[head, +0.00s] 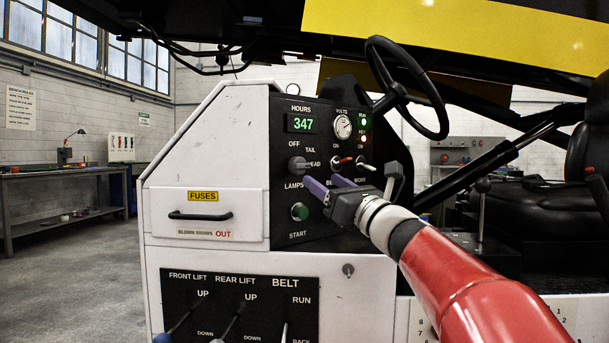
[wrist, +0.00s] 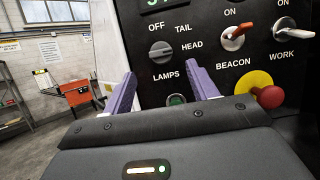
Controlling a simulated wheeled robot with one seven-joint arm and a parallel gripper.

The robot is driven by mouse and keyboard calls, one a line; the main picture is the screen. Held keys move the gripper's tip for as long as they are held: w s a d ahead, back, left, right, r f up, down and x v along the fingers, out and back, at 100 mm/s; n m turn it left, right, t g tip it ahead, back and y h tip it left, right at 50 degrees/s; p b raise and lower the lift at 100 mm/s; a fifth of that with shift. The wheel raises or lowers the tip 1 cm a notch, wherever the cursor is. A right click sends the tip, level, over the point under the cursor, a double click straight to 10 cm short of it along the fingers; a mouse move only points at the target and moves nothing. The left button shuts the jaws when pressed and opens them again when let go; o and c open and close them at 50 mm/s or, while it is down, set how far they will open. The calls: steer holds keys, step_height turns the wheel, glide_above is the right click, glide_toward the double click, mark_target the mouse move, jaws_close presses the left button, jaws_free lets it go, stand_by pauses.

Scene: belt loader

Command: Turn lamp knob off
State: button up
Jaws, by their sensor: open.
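The grey lamp knob (head: 297,165) sits on the black dash panel, with OFF, TAIL and HEAD printed around it and LAMPS below. In the wrist view the knob (wrist: 161,50) has its grip bar lying nearly level, seemingly toward HEAD; its pointer mark is too small to be sure. My gripper (head: 322,180) is open and empty, its two purple fingers pointing at the panel just below the knob. In the wrist view the knob shows beyond and between the fingertips (wrist: 162,82), apart from them.
The green start button (head: 300,211) is below the knob, close to my left finger. The beacon toggle (wrist: 236,37) and a red mushroom button (wrist: 268,97) on yellow are to the right. The steering wheel (head: 407,90) stands above right. A fuse drawer (head: 206,203) is left.

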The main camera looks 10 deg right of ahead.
mark_target(304, 166)
steer(key=p+x, duration=0.1)
steer(key=x, duration=0.6)
steer(key=shift+w+a+r+p, duration=0.1)
steer(key=shift+w+r+p, duration=0.15)
steer(key=shift+p, duration=0.1)
steer(key=shift+c, duration=0.5)
steer(key=c, duration=0.9)
steer(key=shift+f, duration=0.1)
